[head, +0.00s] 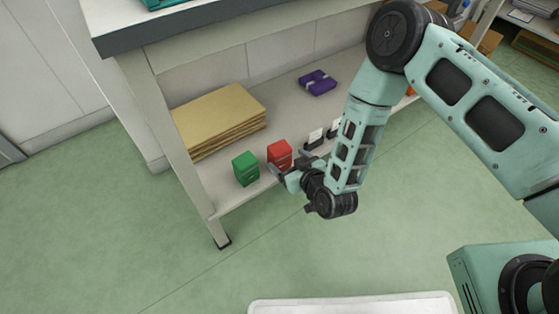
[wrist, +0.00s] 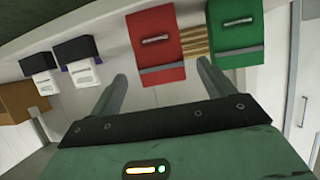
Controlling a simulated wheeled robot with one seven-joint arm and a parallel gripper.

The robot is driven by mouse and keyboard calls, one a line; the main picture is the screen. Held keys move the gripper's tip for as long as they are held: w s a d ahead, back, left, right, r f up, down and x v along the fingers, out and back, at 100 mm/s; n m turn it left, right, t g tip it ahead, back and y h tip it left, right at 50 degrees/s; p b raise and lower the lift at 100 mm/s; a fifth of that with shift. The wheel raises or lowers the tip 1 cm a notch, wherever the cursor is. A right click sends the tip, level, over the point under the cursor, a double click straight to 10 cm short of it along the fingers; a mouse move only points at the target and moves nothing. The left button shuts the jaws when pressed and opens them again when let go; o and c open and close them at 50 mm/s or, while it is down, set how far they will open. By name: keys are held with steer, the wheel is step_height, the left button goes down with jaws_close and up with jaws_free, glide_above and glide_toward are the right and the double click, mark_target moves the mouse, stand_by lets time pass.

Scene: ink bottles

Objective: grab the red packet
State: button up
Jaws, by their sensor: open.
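The red packet (head: 279,153) stands on the lower shelf, just right of the green packet (head: 246,168). In the wrist view, which is turned around, the red packet (wrist: 156,45) lies beyond the fingertips and the green packet (wrist: 236,30) is to its right. My gripper (head: 280,171) is at the shelf's front edge, close in front of the red packet. In the wrist view my gripper (wrist: 162,75) has its two fingers spread apart with nothing between them. The red packet sits roughly ahead of the gap. I cannot tell if a finger touches it.
Ink bottles with white labels (head: 315,138) stand right of the red packet; they also show in the wrist view (wrist: 83,73). A stack of brown envelopes (head: 220,117) lies behind the packets. A purple packet (head: 318,83) lies farther back. The table top overhangs the shelf (head: 285,100).

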mark_target(277, 150)
steer(key=b+x, duration=0.1)
steer(key=x, duration=0.2)
steer(key=b+x, duration=0.2)
steer(key=x, duration=0.2)
steer(key=shift+w+a+r, duration=0.1)
steer(key=shift+w+a, duration=0.15)
steer(key=shift+a, duration=0.05)
steer(key=c, duration=1.1)
